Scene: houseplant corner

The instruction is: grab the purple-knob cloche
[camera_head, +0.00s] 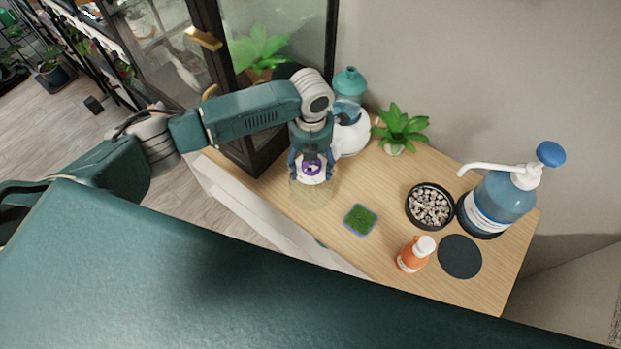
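The purple knob (311,169) of a clear cloche (314,191) shows below my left gripper (312,168). The cloche stands on the wooden tabletop near its left edge; its clear wall is faint. My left gripper points down over it, with its blue-tipped fingers spread on either side of the knob. A gap seems to show between fingers and knob, though the view is small. My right gripper is not in view.
Behind the gripper stand a teal-capped bottle (349,84) and a small potted plant (401,126). A dark-framed glass cabinet (262,145) is close by the arm. To the right are a green square (360,219), a pebble dish (409,208), an orange bottle (412,257), a dark disc (460,257) and a blue pump bottle (505,196).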

